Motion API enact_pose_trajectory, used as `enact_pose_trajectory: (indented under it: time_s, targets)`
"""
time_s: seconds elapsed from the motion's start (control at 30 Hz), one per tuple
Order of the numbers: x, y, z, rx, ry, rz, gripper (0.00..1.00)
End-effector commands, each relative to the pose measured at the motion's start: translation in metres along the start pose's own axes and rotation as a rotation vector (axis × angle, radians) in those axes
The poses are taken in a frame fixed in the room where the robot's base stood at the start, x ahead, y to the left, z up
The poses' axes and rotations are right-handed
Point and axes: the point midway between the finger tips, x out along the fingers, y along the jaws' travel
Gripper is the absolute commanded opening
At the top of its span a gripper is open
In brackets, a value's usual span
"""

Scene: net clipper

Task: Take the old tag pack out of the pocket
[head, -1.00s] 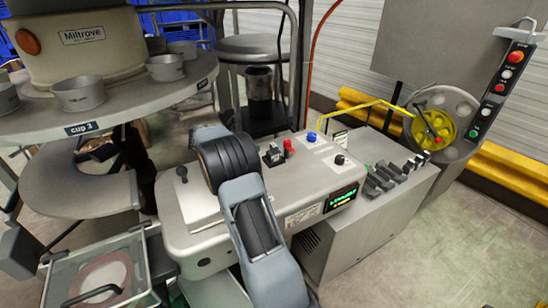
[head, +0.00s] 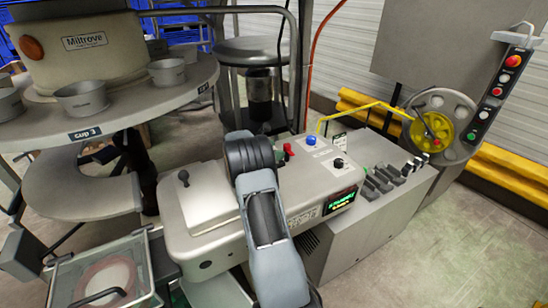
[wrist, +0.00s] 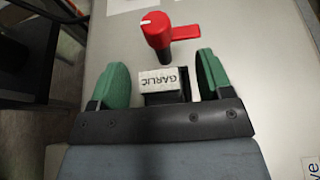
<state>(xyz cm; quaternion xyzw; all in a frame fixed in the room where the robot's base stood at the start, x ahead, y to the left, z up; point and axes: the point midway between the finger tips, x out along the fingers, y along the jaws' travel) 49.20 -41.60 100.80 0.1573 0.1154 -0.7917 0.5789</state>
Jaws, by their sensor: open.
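My gripper (wrist: 162,72) is open, with one green finger on each side of the pack and a visible gap to both. I cannot tell how far above the machine top the fingertips are. In the head view my arm hides the pack and pocket.
A red lever knob (wrist: 157,32) stands just beyond the pack; it also shows in the head view (head: 288,149). A blue button (head: 311,140) and a black knob (head: 338,163) are farther right.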

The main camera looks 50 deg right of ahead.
Motion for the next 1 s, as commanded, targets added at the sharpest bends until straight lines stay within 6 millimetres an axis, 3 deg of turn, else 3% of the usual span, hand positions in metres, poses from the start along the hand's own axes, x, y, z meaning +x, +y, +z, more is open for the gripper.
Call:
enact_pose_trajectory:
  time_s: [0.13, 0.37, 0.93, 1.0]
  targets:
    - [0.016, 0.0, 0.001, 0.0, 0.0, -0.001, 0.72]
    - [0.018, 0.0, 0.0, 0.0, 0.0, 0.001, 0.72]
    - [0.018, 0.0, 0.0, 0.0, 0.0, 0.001, 0.18]
    - [0.018, 0.0, 0.001, 0.001, 0.0, 0.001, 0.17]
